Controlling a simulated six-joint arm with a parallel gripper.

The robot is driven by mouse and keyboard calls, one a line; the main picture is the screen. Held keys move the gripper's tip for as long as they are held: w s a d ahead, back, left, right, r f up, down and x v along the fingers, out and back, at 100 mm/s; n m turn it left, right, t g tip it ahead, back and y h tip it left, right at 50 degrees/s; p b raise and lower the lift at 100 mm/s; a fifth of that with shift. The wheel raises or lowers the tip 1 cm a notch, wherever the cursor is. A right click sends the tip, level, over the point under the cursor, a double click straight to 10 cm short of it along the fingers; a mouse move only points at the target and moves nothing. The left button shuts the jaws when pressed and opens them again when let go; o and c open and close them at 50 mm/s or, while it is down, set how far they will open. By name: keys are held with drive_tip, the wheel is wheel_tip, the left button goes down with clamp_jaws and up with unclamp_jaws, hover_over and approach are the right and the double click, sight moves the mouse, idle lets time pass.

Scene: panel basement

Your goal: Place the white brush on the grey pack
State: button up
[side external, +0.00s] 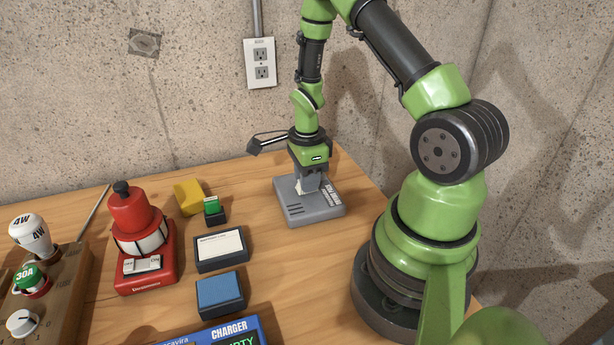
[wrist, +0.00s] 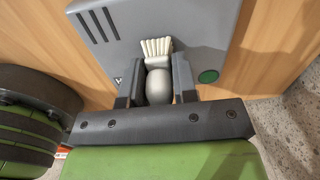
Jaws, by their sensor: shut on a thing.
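The grey pack (side external: 297,211) lies flat on the wooden table, to the left of my arm's base in the side external view. It also fills the upper middle of the wrist view (wrist: 205,22), with dark slots and a green round spot. The white brush (wrist: 157,86) is between my gripper's fingers, its pale bristles pointing away from the palm. My gripper (side external: 308,188) points down over the pack and is shut on the brush; it also shows in the wrist view (wrist: 157,82). Whether the brush touches the pack is hard to tell.
Left of the pack are a small green-topped block (side external: 212,208), a yellow block (side external: 188,197), a labelled dark box (side external: 220,249), a blue-topped box (side external: 220,293) and a red device (side external: 146,255). A charger (side external: 225,336) lies at the front. The concrete wall is close behind.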

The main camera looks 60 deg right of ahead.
drive_tip(key=o, duration=0.9)
drive_tip(key=shift+f, duration=0.1)
wheel_tip(320, 180, up, 12)
drive_tip(key=s+a+r+n+t, duration=0.2)
drive_tip(key=a+r+n+t, duration=0.1)
drive_tip(key=a+r+n, duration=0.7)
drive_tip(key=s+a+r+n+t, duration=0.1)
drive_tip(key=s+a+r+n, duration=0.1)
drive_tip(key=n, duration=0.2)
drive_tip(key=s+a+r+n+t+y, duration=0.1)
drive_tip(key=s+a+n, duration=0.1)
drive_tip(key=s+n, duration=0.1)
drive_tip(key=s+a+r+n+t+y, duration=0.1)
drive_tip(key=s+a+r+n+t, duration=0.1)
drive_tip(key=n, duration=0.4)
drive_tip(key=shift+s+a+r, duration=0.2)
drive_tip(key=shift+a+r, duration=0.1)
